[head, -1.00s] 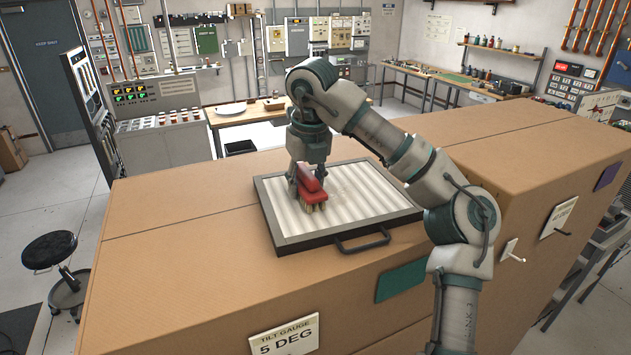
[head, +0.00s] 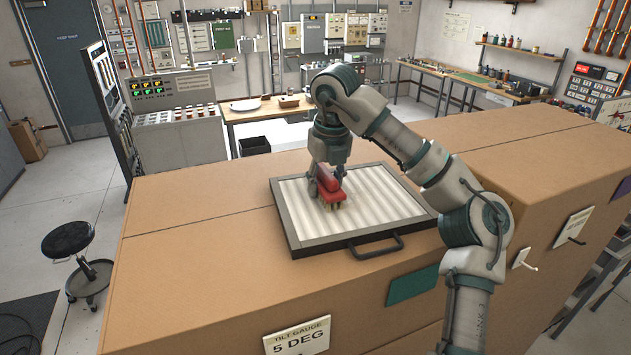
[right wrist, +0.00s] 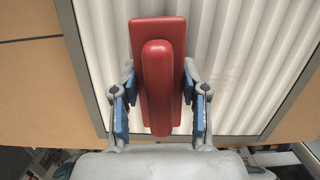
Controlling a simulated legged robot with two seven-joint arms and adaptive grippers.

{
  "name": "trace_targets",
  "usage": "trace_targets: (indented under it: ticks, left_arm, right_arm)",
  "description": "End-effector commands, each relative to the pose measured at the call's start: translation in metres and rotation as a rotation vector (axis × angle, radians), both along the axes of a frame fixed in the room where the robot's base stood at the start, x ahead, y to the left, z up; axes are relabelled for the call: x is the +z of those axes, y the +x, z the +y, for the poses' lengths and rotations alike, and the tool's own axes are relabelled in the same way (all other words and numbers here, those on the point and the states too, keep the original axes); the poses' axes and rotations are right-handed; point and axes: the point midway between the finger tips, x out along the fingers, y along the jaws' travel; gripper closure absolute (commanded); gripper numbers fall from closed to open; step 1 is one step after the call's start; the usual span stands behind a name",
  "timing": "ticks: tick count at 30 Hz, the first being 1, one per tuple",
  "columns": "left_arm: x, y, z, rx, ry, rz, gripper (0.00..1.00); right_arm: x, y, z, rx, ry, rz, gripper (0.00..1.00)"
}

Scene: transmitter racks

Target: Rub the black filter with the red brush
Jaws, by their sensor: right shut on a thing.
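The filter (head: 385,198) lies on the brown box top. It has a dark frame, white pleats and a dark handle on its near side. My right gripper (head: 328,184) is shut on the red brush (head: 333,192), above the left-middle part of the pleats. The bristles point down at the pleats; I cannot tell whether they touch. In the right wrist view, the brush (right wrist: 158,85) sits between the blue-padded fingers of the gripper (right wrist: 160,100), with the filter's pleats (right wrist: 240,60) behind it and a faint brownish smudge to its right. My left gripper is not in view.
The large box surface (head: 210,240) is clear to the left of the filter. A tilt gauge label (head: 297,337) and a green patch (head: 412,286) are on the near side. A black stool (head: 70,245) stands on the floor at left. Workbenches are farther back.

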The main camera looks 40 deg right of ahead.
Motion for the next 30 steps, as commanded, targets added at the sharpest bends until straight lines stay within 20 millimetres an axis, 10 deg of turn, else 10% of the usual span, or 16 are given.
trace_targets:
  ticks: [30]
  left_arm:
    - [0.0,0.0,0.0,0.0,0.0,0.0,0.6]
  right_arm:
    - [-0.001,-0.024,-0.06,-0.002,-0.001,0.006,0.84]
